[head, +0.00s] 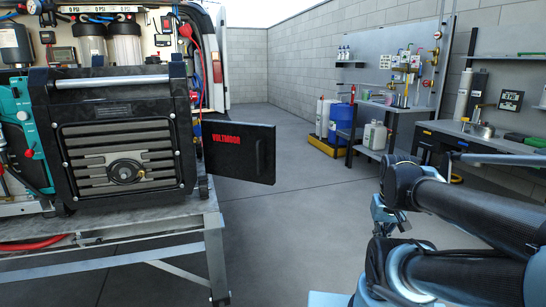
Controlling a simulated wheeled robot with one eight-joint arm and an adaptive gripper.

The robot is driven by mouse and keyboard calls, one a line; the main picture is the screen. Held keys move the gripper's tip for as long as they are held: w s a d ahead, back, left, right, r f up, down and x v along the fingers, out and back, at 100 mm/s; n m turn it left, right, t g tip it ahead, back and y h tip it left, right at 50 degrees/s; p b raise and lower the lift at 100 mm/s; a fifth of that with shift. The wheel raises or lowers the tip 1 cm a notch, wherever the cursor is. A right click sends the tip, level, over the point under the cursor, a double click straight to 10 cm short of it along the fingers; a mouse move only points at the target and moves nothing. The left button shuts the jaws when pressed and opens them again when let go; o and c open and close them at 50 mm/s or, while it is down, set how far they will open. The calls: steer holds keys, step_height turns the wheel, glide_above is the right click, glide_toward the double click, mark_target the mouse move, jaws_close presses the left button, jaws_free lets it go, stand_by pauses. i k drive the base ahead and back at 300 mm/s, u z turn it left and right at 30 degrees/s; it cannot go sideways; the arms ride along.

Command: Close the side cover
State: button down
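The side cover (256,151) is a flat black panel with red VOLTMOOR lettering. It stands upright and swung open at the right side of a black generator-like unit (117,140), sticking out to the right over the floor. Its hinge edge is near the unit's right corner. The unit has a grilled front with a round fitting and a silver top bar. My arm (470,215), with dark tubes and blue-grey joints, is folded at the lower right, well apart from the cover. I can make out no gripper fingers.
The unit rests on a metal-framed bench (214,245) by an open van. Open grey floor (285,235) lies between the cover and my arm. Workbenches stand at the right, and a blue drum (345,122) stands on a yellow tray at the back.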

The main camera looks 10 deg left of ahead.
mark_target(241, 151)
steer(key=z, duration=0.1)
steer(key=k, duration=0.85)
steer(key=u, duration=1.05)
